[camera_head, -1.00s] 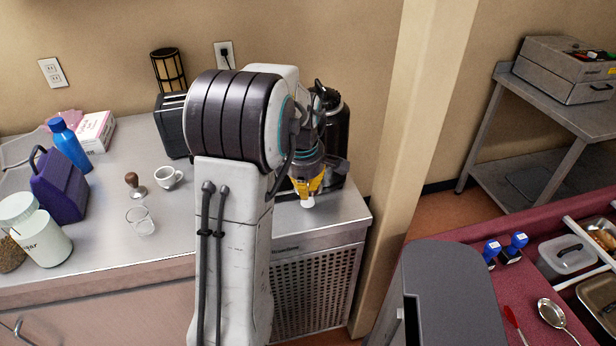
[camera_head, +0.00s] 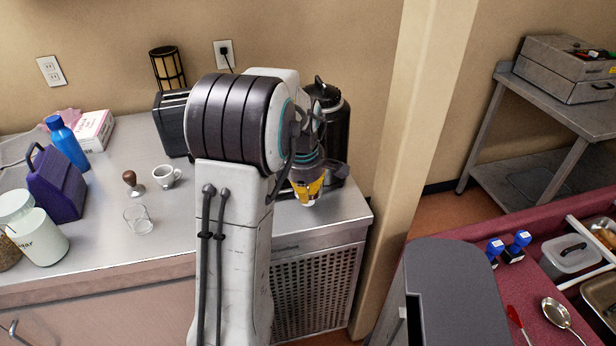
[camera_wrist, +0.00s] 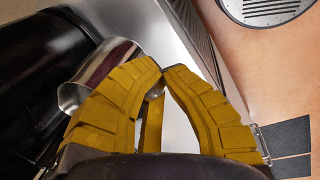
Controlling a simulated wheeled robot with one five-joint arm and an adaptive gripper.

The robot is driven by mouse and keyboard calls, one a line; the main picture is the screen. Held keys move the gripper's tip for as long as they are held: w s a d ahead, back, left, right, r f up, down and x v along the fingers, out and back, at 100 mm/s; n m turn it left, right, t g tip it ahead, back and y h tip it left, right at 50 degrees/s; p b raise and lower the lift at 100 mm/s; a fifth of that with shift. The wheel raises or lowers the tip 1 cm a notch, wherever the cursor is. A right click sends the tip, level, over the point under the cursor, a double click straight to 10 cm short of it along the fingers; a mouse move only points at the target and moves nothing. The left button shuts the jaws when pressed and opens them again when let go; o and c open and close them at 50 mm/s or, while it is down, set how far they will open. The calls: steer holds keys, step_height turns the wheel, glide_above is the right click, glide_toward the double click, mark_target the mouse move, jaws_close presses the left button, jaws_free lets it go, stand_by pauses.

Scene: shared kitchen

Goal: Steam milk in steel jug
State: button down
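My gripper (camera_wrist: 162,75) has yellow ribbed fingers whose tips come together in the wrist view, with nothing seen held between them. In the head view my gripper (camera_head: 308,194) points down over the right end of the steel counter, partly behind my arm. A shiny steel vessel, apparently the jug (camera_wrist: 88,72), is behind and beside the left finger in the wrist view. The finger covers part of it, and I cannot tell whether they touch. I cannot make out the jug in the head view.
A tall black appliance (camera_head: 333,125) stands behind my gripper. The counter's right end adjoins a wall pillar (camera_head: 425,110).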

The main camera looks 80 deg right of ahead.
steer(key=shift+f+b, duration=2.75)
steer(key=shift+f, duration=0.65)
steer(key=shift+a, duration=0.15)
